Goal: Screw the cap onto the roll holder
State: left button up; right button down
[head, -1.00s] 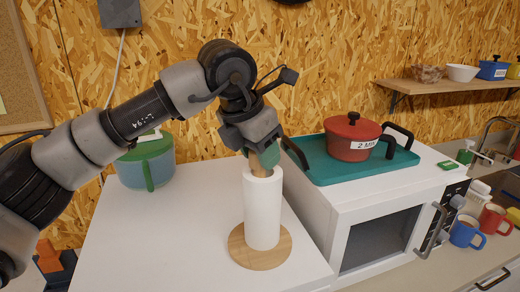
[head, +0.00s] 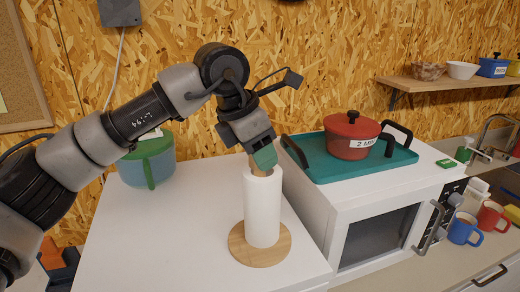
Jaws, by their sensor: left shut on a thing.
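The roll holder has a round wooden base (head: 245,250) on the white counter, with a white paper roll (head: 262,210) standing upright on it. My left gripper (head: 261,163) is right above the roll, pointing down. Its green-tipped fingers are shut on a wooden piece (head: 256,168) at the top of the roll. This piece is probably the cap, but the fingers hide most of it. I cannot tell whether it is seated on the holder's post, which is hidden inside the roll. My right gripper does not show.
A white microwave (head: 375,225) stands close to the right of the roll, with a teal tray (head: 325,165) and a red pot (head: 350,140) on top. A green-lidded pot (head: 148,165) stands behind left. The counter left of the roll is clear.

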pick_arm(q)
jog(key=shift+m+g+p, duration=0.6)
jog(key=shift+m+p, duration=0.05)
jog(key=shift+m, duration=0.95)
jog(key=o, duration=1.1)
jog(key=shift+c, duration=0.2)
